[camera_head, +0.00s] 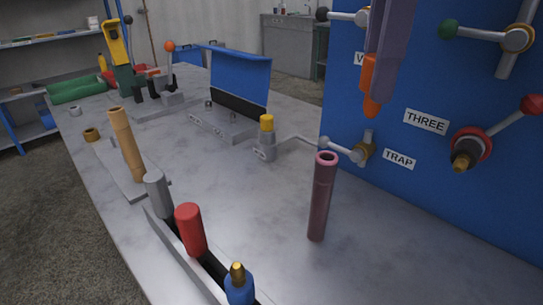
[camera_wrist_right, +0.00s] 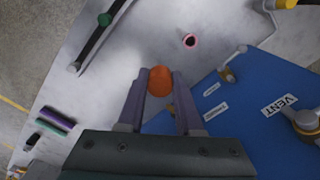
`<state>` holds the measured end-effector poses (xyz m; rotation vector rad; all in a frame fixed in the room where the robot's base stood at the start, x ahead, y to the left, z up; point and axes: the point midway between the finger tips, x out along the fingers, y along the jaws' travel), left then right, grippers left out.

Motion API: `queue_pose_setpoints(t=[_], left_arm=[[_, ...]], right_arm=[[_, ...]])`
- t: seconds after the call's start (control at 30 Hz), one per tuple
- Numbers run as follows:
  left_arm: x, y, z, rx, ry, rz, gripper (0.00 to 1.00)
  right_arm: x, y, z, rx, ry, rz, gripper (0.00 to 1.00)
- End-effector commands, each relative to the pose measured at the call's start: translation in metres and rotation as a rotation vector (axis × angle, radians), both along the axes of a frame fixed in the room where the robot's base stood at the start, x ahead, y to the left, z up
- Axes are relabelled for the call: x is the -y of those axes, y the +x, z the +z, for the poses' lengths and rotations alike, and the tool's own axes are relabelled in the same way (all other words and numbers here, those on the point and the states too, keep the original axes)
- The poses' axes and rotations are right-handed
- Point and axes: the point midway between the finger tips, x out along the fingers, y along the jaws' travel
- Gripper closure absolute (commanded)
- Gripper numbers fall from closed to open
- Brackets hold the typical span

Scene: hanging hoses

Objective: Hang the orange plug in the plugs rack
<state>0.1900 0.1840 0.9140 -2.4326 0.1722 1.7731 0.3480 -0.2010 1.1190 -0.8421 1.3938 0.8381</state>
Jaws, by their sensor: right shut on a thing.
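My right gripper (camera_head: 377,85) hangs in front of the blue panel, its grey-purple fingers shut on the orange plug (camera_head: 370,94). The plug points down, and its rounded end shows below the fingers. In the right wrist view, the orange plug (camera_wrist_right: 160,82) sits between the two fingertips (camera_wrist_right: 160,88). The plugs rack (camera_head: 166,232), a light rail with a dark slot, is at the lower left, apart from the gripper. It holds a grey plug (camera_head: 158,194), a red plug (camera_head: 190,230) and a blue plug (camera_head: 239,288). My left gripper is not in view.
An upright pink tube (camera_head: 321,200) stands on the grey table (camera_head: 260,215) below the gripper. The blue panel (camera_head: 460,195) with valve levers is at the right. A tan tube (camera_head: 126,145) and a yellow-topped fitting (camera_head: 266,138) stand farther back. Table between rack and pink tube is clear.

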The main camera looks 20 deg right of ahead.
Motion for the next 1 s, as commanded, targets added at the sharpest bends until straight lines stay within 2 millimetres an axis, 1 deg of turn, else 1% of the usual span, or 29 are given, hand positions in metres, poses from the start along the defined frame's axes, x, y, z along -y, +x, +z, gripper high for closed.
queue_pose_setpoints(t=[0.03, 0.1, 0.2, 0.3, 0.37, 0.47, 0.5, 0.57, 0.6, 0.8, 0.9, 1.0], left_arm=[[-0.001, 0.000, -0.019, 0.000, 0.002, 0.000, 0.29], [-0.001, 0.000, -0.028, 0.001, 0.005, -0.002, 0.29], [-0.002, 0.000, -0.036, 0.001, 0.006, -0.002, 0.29], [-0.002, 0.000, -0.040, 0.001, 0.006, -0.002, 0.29], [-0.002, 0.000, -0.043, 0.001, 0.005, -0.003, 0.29], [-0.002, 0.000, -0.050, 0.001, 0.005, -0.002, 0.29], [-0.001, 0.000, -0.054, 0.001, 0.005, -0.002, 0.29], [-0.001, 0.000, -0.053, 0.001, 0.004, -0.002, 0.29], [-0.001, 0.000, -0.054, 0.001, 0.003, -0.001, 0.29], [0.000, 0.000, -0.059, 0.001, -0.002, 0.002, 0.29], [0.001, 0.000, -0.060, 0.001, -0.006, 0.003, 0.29], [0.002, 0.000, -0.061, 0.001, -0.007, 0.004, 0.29]], right_arm=[[0.003, 0.001, -0.020, -0.003, 0.002, -0.133, 1.00], [0.006, 0.001, -0.030, -0.006, 0.002, -0.316, 1.00], [0.010, 0.002, -0.039, -0.008, 0.002, -0.513, 1.00], [0.013, 0.002, -0.044, -0.009, 0.001, -0.631, 1.00], [0.013, 0.002, -0.049, -0.010, 0.001, -0.670, 1.00], [0.013, 0.002, -0.067, -0.015, 0.000, -0.692, 1.00], [0.013, 0.001, -0.078, -0.016, 0.000, -0.692, 1.00], [0.014, 0.001, -0.092, -0.016, -0.003, -0.694, 1.00], [0.014, 0.000, -0.104, -0.017, -0.004, -0.692, 1.00], [0.014, 0.001, -0.161, -0.015, -0.003, -0.690, 1.00], [0.014, 0.001, -0.183, -0.014, -0.003, -0.691, 1.00], [0.014, 0.002, -0.196, -0.011, -0.002, -0.690, 1.00]])
